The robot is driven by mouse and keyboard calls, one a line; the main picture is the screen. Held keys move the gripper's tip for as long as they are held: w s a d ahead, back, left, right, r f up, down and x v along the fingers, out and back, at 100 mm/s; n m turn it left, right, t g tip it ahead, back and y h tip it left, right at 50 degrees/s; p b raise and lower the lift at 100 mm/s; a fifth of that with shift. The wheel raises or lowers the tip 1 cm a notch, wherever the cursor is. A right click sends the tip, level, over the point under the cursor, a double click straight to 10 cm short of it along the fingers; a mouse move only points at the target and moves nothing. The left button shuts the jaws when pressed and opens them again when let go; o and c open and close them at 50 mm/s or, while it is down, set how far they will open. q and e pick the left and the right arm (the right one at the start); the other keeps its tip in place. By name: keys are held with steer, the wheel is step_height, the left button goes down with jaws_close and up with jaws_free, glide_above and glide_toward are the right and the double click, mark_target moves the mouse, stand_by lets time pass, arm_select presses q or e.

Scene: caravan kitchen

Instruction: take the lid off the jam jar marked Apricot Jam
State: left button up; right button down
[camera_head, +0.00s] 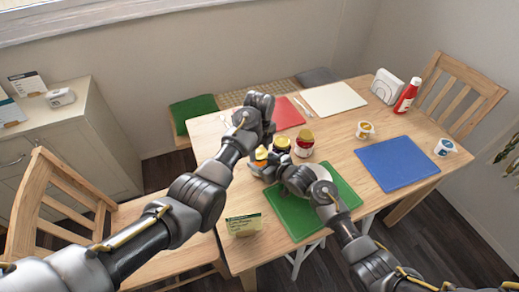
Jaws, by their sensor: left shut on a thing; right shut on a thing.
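A small orange jar (261,163) with a yellow lid (261,153) stands near the left part of the table; its label is too small to read. My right gripper (260,168) is shut around the orange jar's body from the right. My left gripper (263,138) reaches down from above and behind, close to the yellow lid, and is shut; its fingertips are partly hidden, and the lid appears to be what it grips. The lid appears to sit on the jar. Two more jars stand just right: a dark one (281,147) and a reddish one (304,145), both lidded.
A green mat (285,215) lies under my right arm, with a small sign (244,224) at the front edge. A red mat (288,113), a white board (334,98) and a blue mat (398,164) lie around. Cups (365,130), (445,147) and a red bottle (407,96) stand right.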

arm_select(q)
steer(key=n, duration=1.3)
steer(key=shift+r, duration=0.1)
steer(key=o, duration=1.1)
steer(key=shift+c, duration=0.2)
steer(key=shift+s+d, duration=0.1)
